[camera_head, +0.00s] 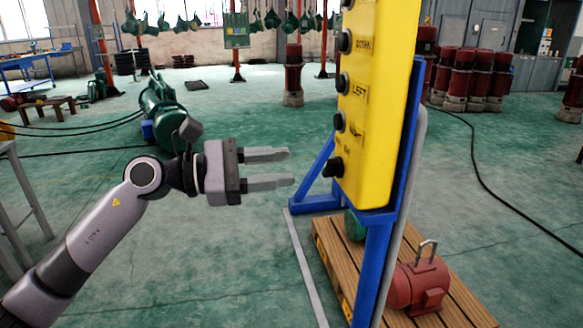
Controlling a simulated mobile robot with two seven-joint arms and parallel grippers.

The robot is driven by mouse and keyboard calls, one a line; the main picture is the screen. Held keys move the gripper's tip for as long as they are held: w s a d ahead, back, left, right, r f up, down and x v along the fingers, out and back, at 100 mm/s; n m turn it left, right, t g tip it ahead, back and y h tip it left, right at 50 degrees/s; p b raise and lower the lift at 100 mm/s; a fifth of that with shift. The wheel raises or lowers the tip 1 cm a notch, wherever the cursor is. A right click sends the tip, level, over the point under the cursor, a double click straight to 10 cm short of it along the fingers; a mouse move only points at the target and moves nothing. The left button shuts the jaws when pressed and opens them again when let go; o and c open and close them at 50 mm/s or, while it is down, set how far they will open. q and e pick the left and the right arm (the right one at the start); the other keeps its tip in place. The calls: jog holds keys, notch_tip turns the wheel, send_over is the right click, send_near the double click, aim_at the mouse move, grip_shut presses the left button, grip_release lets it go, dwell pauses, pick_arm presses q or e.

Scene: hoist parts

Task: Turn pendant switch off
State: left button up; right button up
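A yellow pendant box (377,105) is mounted on a blue stand (376,262) right of centre. Several black buttons run down its left-facing side, with labels beside them, one reading LEFT. The lowest black knob (334,167) sits near the box's bottom edge and sticks out further to the left. The top of the pendant is cut off by the frame. My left gripper (290,168) is left of the lowest knob, fingers pointing right. Its two fingers are apart with nothing between them, and a gap separates them from the knob. My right gripper is not in view.
A wooden pallet (456,298) with a red motor (420,283) lies below the pendant. A green machine (163,108) stands behind my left arm. Red cylinders (480,75) stand at the back right. A black cable (500,190) crosses the floor.

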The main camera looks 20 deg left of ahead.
aim_at(325, 167)
pick_arm(q)
jog(key=x, duration=0.1)
jog(key=p+x, duration=0.1)
jog(key=x, duration=0.3)
jog(key=shift+d+f+p, duration=0.25)
jog(key=shift+p, duration=0.15)
jog(key=shift+w+d+f, duration=0.1)
jog(key=shift+w+d, duration=0.3)
jog(key=shift+d, duration=0.1)
grip_shut()
